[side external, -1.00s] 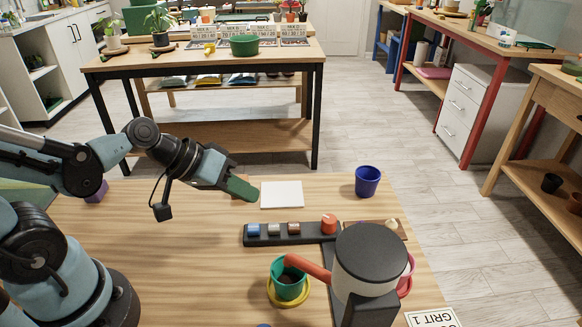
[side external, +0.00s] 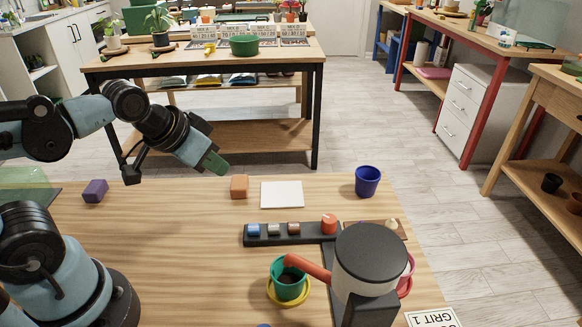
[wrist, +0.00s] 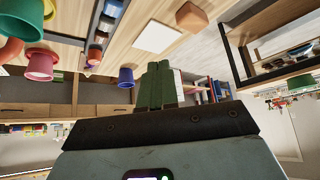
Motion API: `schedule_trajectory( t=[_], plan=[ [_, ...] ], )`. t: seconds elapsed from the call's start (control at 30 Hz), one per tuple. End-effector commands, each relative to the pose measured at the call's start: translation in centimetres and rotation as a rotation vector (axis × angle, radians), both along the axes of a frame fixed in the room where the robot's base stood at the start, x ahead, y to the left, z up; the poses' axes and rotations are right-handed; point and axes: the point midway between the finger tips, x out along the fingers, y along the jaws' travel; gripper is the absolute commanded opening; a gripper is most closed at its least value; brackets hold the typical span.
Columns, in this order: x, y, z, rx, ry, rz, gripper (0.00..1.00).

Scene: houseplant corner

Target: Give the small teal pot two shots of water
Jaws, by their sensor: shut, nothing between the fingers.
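The small teal pot (side external: 290,279) stands upright on a yellow saucer (side external: 303,293) with dark soil inside; wetness cannot be told. An orange-red spout (side external: 308,267) runs from a pale tank with a dark lid (side external: 371,249) to above the pot. Behind it is a black strip (side external: 270,240) with blue, pale and brown buttons and a red knob (side external: 329,222). The strip also shows in the wrist view (wrist: 97,42). My gripper (side external: 213,164) is shut and empty, raised beyond the table's far edge, away from the strip and pot. Its green fingers (wrist: 157,70) are together.
An orange block (side external: 239,187) and a white pad (side external: 282,194) lie behind the strip. A blue pot (side external: 367,181) stands at the back right, a purple block (side external: 95,191) at the left. A pink pot (side external: 409,267) is partly hidden behind the tank. The table's middle left is clear.

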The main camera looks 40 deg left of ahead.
Motion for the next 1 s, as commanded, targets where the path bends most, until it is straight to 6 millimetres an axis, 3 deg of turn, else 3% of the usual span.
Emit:
schedule_trajectory(
  t=[0.17,0.63,1.0],
  plan=[
    [0.5,-1.0,0.7,0.047,0.093,-0.107,0.00],
    [1.9,-5.5,3.1,0.213,0.493,-0.626,0.00],
    [2.1,-6.4,3.5,0.236,0.581,-0.749,0.00]
  ],
)
